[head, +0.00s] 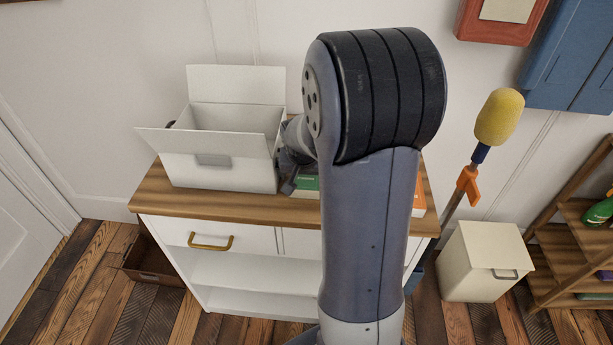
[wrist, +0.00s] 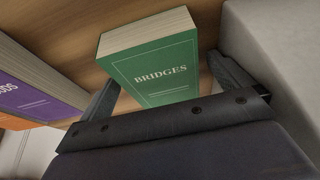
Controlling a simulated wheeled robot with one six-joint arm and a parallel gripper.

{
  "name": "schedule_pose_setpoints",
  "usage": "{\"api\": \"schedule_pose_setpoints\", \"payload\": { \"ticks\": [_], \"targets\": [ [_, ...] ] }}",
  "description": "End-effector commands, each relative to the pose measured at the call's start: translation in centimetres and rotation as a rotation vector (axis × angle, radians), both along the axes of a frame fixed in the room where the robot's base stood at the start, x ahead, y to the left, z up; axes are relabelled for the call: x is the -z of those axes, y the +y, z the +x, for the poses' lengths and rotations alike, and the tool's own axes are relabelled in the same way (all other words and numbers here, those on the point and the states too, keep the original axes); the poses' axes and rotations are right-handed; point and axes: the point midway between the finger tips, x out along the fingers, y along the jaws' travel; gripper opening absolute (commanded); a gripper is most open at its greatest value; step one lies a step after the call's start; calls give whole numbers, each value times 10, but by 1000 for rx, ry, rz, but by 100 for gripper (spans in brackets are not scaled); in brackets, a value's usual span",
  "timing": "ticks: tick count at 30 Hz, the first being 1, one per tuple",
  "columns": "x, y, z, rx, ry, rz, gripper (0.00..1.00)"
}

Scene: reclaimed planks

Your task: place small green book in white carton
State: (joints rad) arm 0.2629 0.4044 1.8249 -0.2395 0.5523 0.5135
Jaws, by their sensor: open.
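The small green book (wrist: 155,68), titled "BRIDGES", lies on the wooden top of the white cabinet. In the head view only part of it (head: 307,184) shows, beside my arm. My gripper (wrist: 165,90) is open, with one finger on each side of the book's near part in the wrist view. I cannot tell whether the fingers touch it. In the head view my gripper (head: 288,172) is partly hidden by my arm. The white carton (head: 220,174) stands open on the cabinet top, just left of my gripper, with its flaps spread.
A purple book (wrist: 38,88) lies left of the green one in the wrist view, with an orange item (wrist: 12,122) beyond it. The cabinet's wooden top (head: 165,194) is free in front of the carton. A yellow-headed mop (head: 498,118) and white bin (head: 484,262) stand right.

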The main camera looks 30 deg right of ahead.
Motion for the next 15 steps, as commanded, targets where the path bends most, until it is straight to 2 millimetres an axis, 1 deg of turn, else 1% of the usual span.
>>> {"api": "schedule_pose_setpoints", "payload": {
  "ticks": [5,15],
  "targets": [
    [0,0,0,0,-1,-1,98],
    [-1,0,0,0,-1,-1,70]
  ]
}}
